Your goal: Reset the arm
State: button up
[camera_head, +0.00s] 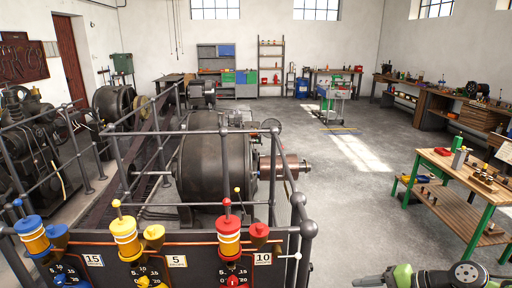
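My arm shows at the bottom right edge of the head view, partly cut off, with green and dark grey parts. My gripper (368,281) is at its left end, low in the picture and pointing left. It is small and its fingers are not clear, so I cannot tell whether it is open or shut. I see nothing clearly held in it. It appears apart from the railing and the workbench.
A dark panel with blue (32,235), yellow (125,238) and red (228,236) oilers stands at the front left. Metal railing (307,229) surrounds a large dynamo (217,165). A green-legged wooden workbench (462,205) stands at right. The middle-right floor is clear.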

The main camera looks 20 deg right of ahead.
jog(key=w+a+r+n+g+h, duration=0.1)
jog(key=a+r+n+g+h, duration=0.2)
jog(key=a, duration=0.5)
jog(key=w+a+r+n+g+h, duration=0.1)
jog(key=a+r+n+g, duration=0.1)
jog(key=a+n, duration=0.45)
jog(key=s+a+r+n+t+h, duration=0.2)
jog(key=s+a+r+n+h, duration=0.1)
jog(key=s+a, duration=0.6)
jog(key=shift+s+r+n+t, duration=0.3)
jog(key=shift+s+r+n, duration=0.25)
jog(key=shift+s+n, duration=0.5)
jog(key=shift+w, duration=0.1)
